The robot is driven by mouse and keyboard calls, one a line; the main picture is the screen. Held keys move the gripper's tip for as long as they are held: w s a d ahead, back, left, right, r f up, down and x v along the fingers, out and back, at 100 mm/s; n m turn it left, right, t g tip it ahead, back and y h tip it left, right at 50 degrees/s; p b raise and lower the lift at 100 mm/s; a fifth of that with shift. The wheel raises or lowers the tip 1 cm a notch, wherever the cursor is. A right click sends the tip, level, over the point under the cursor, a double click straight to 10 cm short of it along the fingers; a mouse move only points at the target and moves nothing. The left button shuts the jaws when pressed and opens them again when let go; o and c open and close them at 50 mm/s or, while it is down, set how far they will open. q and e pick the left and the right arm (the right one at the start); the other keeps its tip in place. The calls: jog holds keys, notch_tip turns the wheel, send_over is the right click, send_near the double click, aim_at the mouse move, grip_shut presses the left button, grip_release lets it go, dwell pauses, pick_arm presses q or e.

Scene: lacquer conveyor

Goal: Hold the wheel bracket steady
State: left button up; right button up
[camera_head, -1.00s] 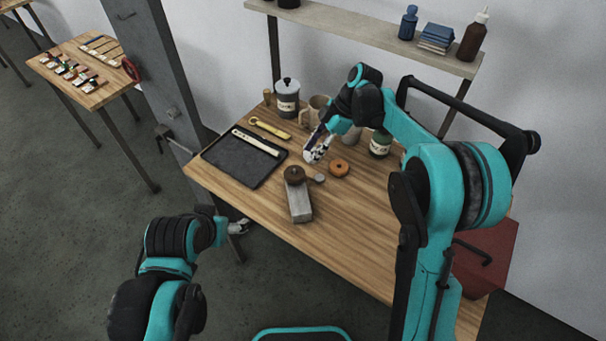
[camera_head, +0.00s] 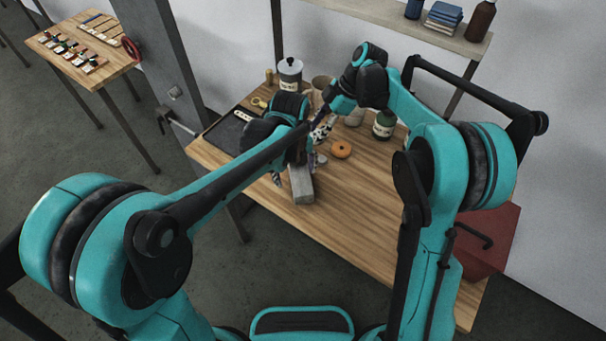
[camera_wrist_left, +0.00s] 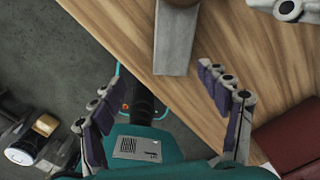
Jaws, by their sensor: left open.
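The wheel bracket (camera_head: 302,186) is a grey block lying on the wooden workbench. In the head view its far end is hidden behind my left gripper (camera_head: 291,170). In the left wrist view the grey bracket (camera_wrist_left: 175,45) stands at the top centre, with a dark brown part at the top edge. My left gripper (camera_wrist_left: 158,78) is open and empty; its fingers are spread wide and the bracket's near end lies just beyond, between the fingertip lines. My right gripper (camera_head: 322,130) is farther back, partly hidden by the left arm; its jaws are unclear.
An orange ring (camera_head: 341,149) lies right of the bracket. A dark tray (camera_head: 226,133) is at the left. A red box (camera_head: 490,245) is at the right. The bench front is clear.

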aim_at(303, 188)
pick_arm(q)
jog(key=d+f+m, duration=0.2)
jog(key=m, duration=0.1)
jog(key=shift+w+f+g, duration=0.1)
jog(key=shift+w+g, duration=0.2)
notch_tip(303, 188, down, 8)
jog(key=shift+r, duration=0.15)
